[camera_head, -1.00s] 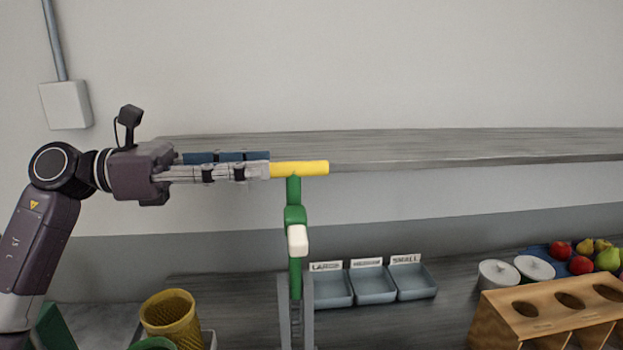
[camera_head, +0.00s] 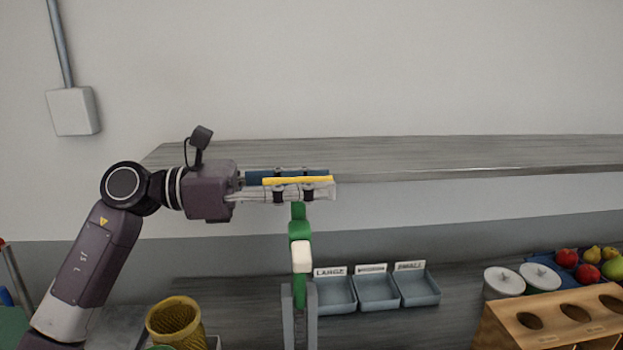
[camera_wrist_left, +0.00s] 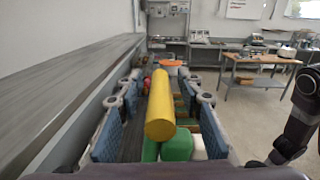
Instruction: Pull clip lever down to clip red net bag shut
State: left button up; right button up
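The clip lever has a yellow bar handle (camera_head: 298,181) lying level on top of a green upright post (camera_head: 299,229) with a white block (camera_head: 302,257). My left gripper (camera_head: 329,182) is level, with one finger on the near side and one on the far side of the handle. In the left wrist view the yellow handle (camera_wrist_left: 161,112) runs between the blue-padded fingers (camera_wrist_left: 160,95), with a gap on both sides. The gripper is open around it. I cannot make out the red net bag. My right gripper is not in view.
A grey shelf (camera_head: 430,155) runs along the wall just behind the gripper. Below stand a yellow woven basket (camera_head: 174,322), labelled grey trays (camera_head: 377,291), white round containers (camera_head: 505,281), a wooden rack with holes (camera_head: 545,318) and fruit (camera_head: 588,271).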

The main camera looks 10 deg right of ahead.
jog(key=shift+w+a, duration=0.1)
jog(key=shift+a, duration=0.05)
pick_arm(q)
jog(key=shift+c, duration=1.1)
grip_shut()
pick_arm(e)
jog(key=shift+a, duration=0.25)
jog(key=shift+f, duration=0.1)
